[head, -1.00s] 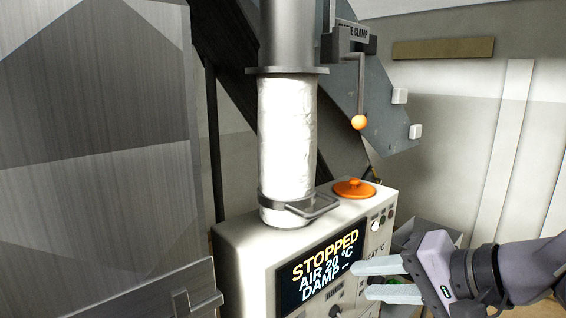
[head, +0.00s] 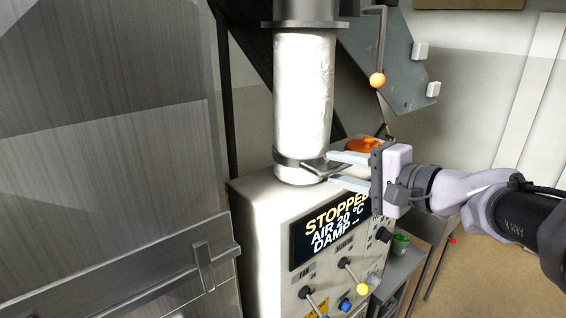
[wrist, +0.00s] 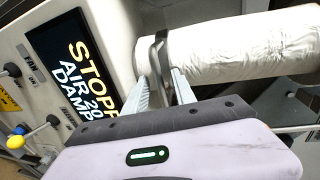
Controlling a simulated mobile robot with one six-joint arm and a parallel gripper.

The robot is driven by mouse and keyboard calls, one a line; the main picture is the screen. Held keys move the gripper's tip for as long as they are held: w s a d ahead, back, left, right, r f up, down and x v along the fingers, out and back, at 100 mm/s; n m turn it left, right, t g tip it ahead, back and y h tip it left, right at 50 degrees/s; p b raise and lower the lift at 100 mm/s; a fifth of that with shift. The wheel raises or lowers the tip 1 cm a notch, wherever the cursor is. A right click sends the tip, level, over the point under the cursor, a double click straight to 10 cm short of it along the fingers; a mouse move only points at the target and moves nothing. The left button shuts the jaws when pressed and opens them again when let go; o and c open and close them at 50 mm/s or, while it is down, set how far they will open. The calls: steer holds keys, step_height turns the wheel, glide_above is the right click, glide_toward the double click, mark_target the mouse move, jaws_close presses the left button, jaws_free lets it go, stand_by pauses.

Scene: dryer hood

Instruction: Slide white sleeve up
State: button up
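The white sleeve (head: 303,100) is a wrinkled fabric tube hanging from the grey pipe flange (head: 305,25) to the top of the white control box. In the wrist view the sleeve (wrist: 240,45) lies sideways across the top right. A dark metal band (head: 285,160) with a loop handle (head: 314,166) circles its lower end. My gripper (head: 330,169) is open at the handle, one finger above and one below. In the wrist view the handle (wrist: 160,65) shows between the fingertips, with a gap visible; contact cannot be made out.
The control box (head: 265,240) reads STOPPED, AIR 20 °C, and has levers and knobs below. An orange lid (head: 365,145) sits on the box behind my fingers. A large metal panel (head: 110,170) fills the left.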

steer(key=shift+w+a, duration=0.2)
steer(key=shift+a, duration=0.05)
steer(key=shift+c, duration=0.2)
jaws_close()
stand_by(1.1)
